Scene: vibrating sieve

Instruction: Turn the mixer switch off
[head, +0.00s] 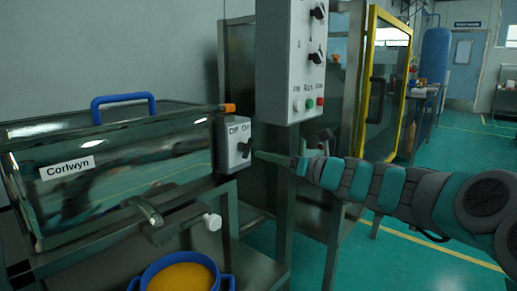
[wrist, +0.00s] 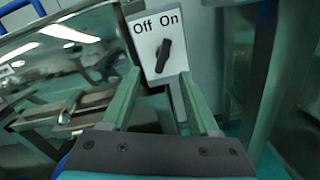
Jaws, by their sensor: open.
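The mixer switch is a black knob (wrist: 163,56) on a small pale box (head: 229,158) marked "Off" and "On". In the wrist view the knob's upper end leans slightly right, toward the "On" label. The box is fixed at the right end of a metal machine (head: 130,160) labelled "Corlwyn". My gripper (head: 260,155) is open, its green fingers pointing at the switch box. In the wrist view my gripper (wrist: 160,78) has one finger on each side below the knob. I cannot tell whether either finger touches the knob or box.
A taller control panel (head: 285,60) with knobs and coloured buttons stands just behind and right of the switch. A blue pot (head: 226,283) with yellow contents is below the machine. A yellow-framed door (head: 368,90) stands to the right. Open floor (head: 450,160) lies farther right.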

